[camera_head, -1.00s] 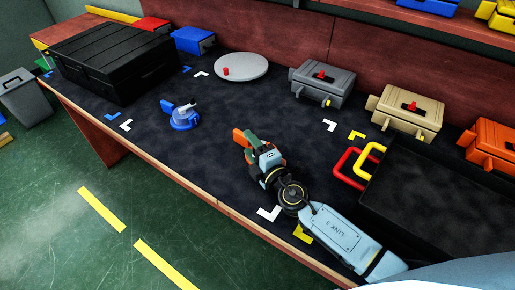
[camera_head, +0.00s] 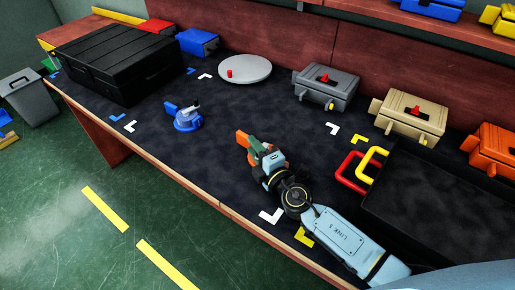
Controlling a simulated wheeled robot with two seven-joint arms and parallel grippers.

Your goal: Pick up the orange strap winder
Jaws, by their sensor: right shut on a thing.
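The orange strap winder (camera_head: 243,139) is in the middle of the dark work surface, with its orange end showing beyond my right gripper. My right gripper (camera_head: 256,149) comes in from the lower right and is shut on the strap winder. The gripper and wrist cover most of the winder's body, so I cannot tell whether it touches the surface. A similar blue strap winder (camera_head: 187,122) stands on the surface to the left. My left gripper is not in view.
A black case (camera_head: 118,66) stands at the back left, near a grey turntable disc (camera_head: 243,69). A grey box (camera_head: 325,86), a beige box (camera_head: 408,117) and an orange box (camera_head: 492,148) line the back right. A black bin (camera_head: 425,205) with red and yellow handles stands at right.

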